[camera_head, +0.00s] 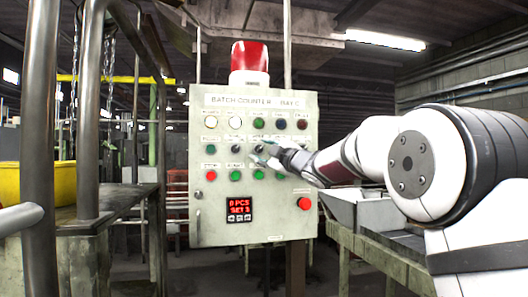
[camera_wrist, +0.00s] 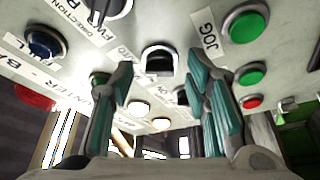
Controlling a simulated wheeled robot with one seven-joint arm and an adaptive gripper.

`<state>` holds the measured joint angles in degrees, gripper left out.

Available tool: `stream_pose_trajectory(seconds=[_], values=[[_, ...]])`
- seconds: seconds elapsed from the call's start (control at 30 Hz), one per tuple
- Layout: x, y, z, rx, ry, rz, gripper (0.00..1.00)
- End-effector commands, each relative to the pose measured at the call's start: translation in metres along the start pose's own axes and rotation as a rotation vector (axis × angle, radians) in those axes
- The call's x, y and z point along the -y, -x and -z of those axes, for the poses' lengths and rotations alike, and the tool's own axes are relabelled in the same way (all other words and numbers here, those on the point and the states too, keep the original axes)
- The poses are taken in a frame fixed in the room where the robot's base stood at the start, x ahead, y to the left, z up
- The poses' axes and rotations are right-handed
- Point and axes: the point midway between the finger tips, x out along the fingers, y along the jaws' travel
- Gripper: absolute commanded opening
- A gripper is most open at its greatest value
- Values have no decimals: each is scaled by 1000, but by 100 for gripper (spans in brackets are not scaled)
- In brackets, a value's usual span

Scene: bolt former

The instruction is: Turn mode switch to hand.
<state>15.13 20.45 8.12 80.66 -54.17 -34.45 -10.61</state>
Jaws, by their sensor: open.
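A pale grey control panel (camera_head: 275,219) faces me with rows of buttons and black selector switches. In the head view my gripper (camera_head: 265,152) reaches in from the right at the middle row, beside a black selector switch (camera_head: 235,149). In the wrist view my gripper (camera_wrist: 168,95) is open, with teal pads spread apart and nothing between them. A black selector switch (camera_wrist: 159,61) shows beyond the gap between the fingers. Its label is partly hidden, so I cannot tell whether it is the mode switch. Another black selector (camera_wrist: 105,10) is labelled DIRECTION, FWD.
Close by are a green JOG button (camera_wrist: 248,24), a blue button (camera_wrist: 45,44) and a red stop button (camera_head: 304,203). A red display (camera_head: 239,208) reads 0 PCS, SET 3. A red beacon (camera_head: 249,58) tops the panel. Metal posts (camera_head: 90,110) stand at left, a bench (camera_head: 365,250) at right.

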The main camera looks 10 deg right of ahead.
Motion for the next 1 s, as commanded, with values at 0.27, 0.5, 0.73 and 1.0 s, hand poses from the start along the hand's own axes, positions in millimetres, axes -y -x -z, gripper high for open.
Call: stream_pose_trajectory(seconds=[0.27, 0.5, 0.73, 1.0], values=[[0, 0, 0, 0, 0, 0, 0], [0, 0, 0, 1, 9, 4, 0], [-2, 1, 1, 1, 83, 35, 0], [-6, 2, 3, 1, 277, 116, 0]])
